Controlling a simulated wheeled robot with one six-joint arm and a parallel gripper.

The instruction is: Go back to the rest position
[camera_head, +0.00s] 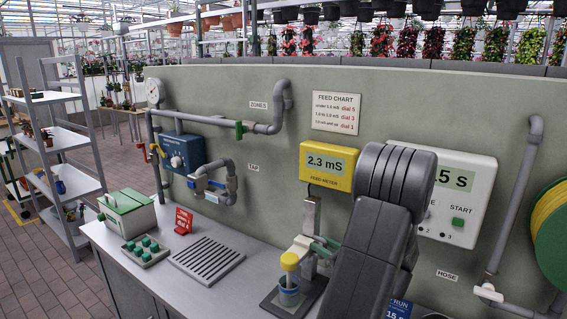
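My dark grey arm rises from the bottom edge right of centre and stands in front of the wall and bench. I cannot make out my gripper; it is hidden behind the arm or outside the picture. A yellow feed meter (327,166) on the wall reads 2.3 mS. A green and grey part by the post is partly covered by the arm.
The grey bench (130,252) carries a green-lidded box (127,211), a tray of green pieces (145,251), a red sign (183,221) and a drain grate (207,260). A blue dial box (184,152), pipes and a white timer panel (463,198) are on the wall. A shelf rack (66,185) stands left on open brick floor.

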